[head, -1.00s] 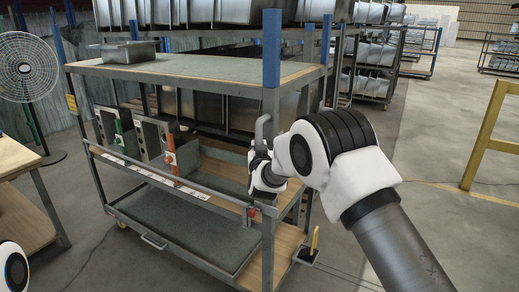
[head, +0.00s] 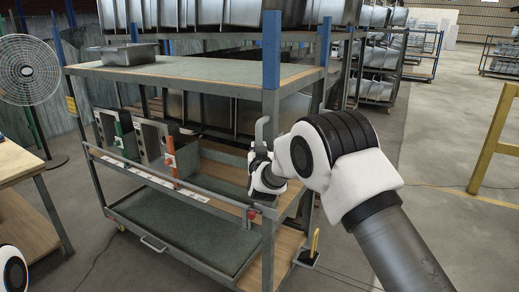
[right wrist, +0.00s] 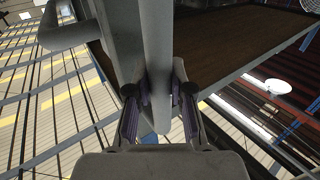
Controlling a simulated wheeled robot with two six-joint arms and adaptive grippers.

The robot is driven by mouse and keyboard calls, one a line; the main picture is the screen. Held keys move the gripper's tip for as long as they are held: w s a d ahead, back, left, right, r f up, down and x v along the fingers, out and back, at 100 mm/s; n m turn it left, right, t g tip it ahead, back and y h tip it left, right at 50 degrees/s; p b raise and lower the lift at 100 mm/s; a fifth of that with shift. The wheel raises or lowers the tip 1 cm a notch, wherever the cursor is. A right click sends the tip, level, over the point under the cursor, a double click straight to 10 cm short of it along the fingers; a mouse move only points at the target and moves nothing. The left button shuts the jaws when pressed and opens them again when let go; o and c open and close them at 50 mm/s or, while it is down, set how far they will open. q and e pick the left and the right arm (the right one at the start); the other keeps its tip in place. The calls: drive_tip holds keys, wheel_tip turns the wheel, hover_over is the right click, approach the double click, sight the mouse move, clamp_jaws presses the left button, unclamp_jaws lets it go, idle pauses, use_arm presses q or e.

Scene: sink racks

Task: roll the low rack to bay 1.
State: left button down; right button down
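The low rack (head: 190,72) is a grey metal frame with a green-topped upper shelf, lower shelves and blue corner posts. It fills the middle of the head view, and a caster shows at its lower left. My right gripper (right wrist: 160,92) is at the rack's near right corner. In the right wrist view its fingers lie on both sides of a grey upright handle bar (right wrist: 155,45) and appear closed against it. The bent top of this handle (head: 262,130) shows in the head view. My left gripper is out of view. No marking for bay 1 can be made out.
A metal sink (head: 129,53) sits on the rack's top. Racks of steel sinks (head: 383,58) stand behind. A fan (head: 28,69) and a wooden table (head: 22,205) are at left. A yellow barrier (head: 490,145) is at right. The floor between rack and barrier is open.

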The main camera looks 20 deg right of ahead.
drive_tip(key=c, duration=1)
unclamp_jaws()
drive_tip(key=shift+w+a, duration=0.1)
drive_tip(key=shift+a, duration=0.15)
drive_tip(key=v, duration=1.1)
drive_tip(key=shift+s+a, duration=0.2)
drive_tip(key=shift+s, duration=0.15)
